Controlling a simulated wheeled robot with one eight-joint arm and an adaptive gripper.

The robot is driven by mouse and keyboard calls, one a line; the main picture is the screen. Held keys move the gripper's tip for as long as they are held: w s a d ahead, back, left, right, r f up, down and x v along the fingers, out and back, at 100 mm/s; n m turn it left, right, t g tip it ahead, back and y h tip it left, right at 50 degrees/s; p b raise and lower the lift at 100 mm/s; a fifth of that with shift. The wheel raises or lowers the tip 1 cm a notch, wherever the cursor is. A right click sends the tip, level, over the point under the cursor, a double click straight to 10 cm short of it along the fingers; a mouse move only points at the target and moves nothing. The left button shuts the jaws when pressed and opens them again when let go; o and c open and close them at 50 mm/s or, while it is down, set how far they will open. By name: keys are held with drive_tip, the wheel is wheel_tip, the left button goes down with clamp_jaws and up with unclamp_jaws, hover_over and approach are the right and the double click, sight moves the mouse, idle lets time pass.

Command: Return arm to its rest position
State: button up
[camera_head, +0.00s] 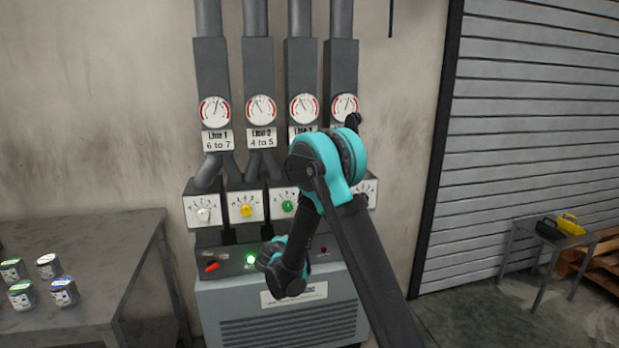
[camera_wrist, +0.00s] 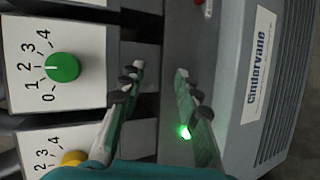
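My arm reaches forward from the lower right in the head view, bent at a turquoise joint, and its end hangs in front of the machine's control panel. My gripper (camera_wrist: 160,69) shows in the wrist view with its two fingers apart and nothing between them. It is over the panel, near the green dial (camera_wrist: 62,67) and a lit green lamp (camera_wrist: 186,133). In the head view the fingers cannot be made out. The green dial also shows there (camera_head: 288,206), left of my arm.
The grey machine (camera_head: 280,317) carries a white dial (camera_head: 203,214), a yellow dial (camera_head: 246,210), a red switch (camera_head: 211,266) and gauges on pipes above. A table (camera_head: 90,262) with several cans stands left. A small table (camera_head: 545,241) with yellow and black bins stands right.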

drive_tip(key=s+d+r+m+g, duration=0.2)
drive_tip(key=s+d+m+g, duration=0.15)
drive_tip(key=s+d, duration=0.55)
drive_tip(key=s+d+r+m+g, duration=0.2)
drive_tip(key=s+d+m, duration=0.35)
drive_tip(key=d, duration=0.65)
drive_tip(key=s+d+f+m+g, duration=0.1)
drive_tip(key=s+d+m, duration=0.1)
drive_tip(key=s, duration=0.6)
drive_tip(key=s+d+f+m+g+y, duration=0.1)
drive_tip(key=s+d+m, duration=0.1)
drive_tip(key=s, duration=0.6)
drive_tip(key=s+d+f+m+g+y, duration=0.1)
drive_tip(key=s+m, duration=0.2)
drive_tip(key=s, duration=0.5)
drive_tip(key=shift+s+d+f, duration=0.2)
drive_tip(key=shift+d+f, duration=0.15)
drive_tip(key=shift+d, duration=0.05)
drive_tip(key=shift+g, duration=0.25)
